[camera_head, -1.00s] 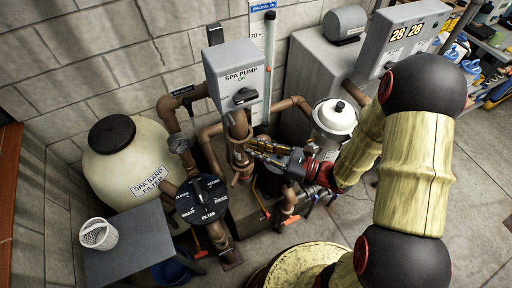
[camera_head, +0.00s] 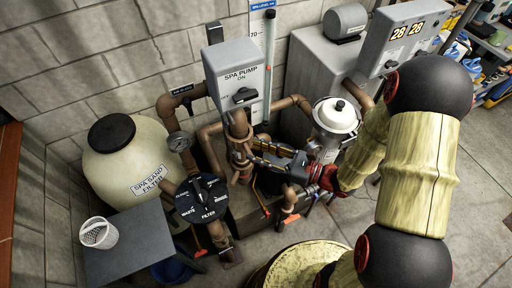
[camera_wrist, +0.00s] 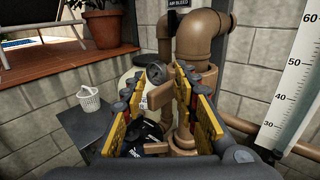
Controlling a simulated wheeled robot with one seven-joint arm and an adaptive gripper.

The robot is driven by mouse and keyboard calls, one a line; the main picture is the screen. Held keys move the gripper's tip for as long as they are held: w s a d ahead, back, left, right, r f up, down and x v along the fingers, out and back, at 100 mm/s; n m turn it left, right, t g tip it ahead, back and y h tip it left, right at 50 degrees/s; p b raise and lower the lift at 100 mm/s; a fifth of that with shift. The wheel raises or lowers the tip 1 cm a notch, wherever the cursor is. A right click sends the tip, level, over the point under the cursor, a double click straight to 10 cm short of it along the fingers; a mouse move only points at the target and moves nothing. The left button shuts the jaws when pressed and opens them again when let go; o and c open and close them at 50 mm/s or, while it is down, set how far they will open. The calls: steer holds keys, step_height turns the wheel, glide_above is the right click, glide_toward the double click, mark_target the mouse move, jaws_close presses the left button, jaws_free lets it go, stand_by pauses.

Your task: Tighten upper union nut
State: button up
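In the head view, a brown upright pipe (camera_head: 237,124) runs down below the grey spa pump box (camera_head: 238,78). Brown union collars with lugs sit on it; the upper one (camera_head: 240,142) is right at my fingertips. My gripper (camera_head: 253,152) reaches in from the right, its fingers roughly level. In the wrist view, my gripper (camera_wrist: 169,76) has its two yellow-and-black fingers apart, with a gap between them. Brown pipework (camera_wrist: 161,96) shows in and behind that gap. I cannot tell whether either finger touches the upper nut. Another brown collar (camera_wrist: 182,140) shows lower, by the right finger.
A pressure gauge (camera_head: 179,142) and a black filter valve (camera_head: 202,198) stand left of the pipe. A white-lidded canister (camera_head: 335,116) is close right of it. The beige sand filter (camera_head: 124,160) and a grey table (camera_head: 130,248) are at left. Open floor lies at right.

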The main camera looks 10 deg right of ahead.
steer(key=s+d, duration=0.2)
steer(key=s, duration=0.5)
steer(key=shift+r+p, duration=0.15)
steer(key=shift+p, duration=0.2)
stand_by(0.5)
steer(key=shift+d, duration=0.15)
steer(key=v, duration=1.1)
steer(key=shift+s+d, duration=0.25)
steer(key=shift+d, duration=0.1)
steer(key=shift+c, duration=0.8)
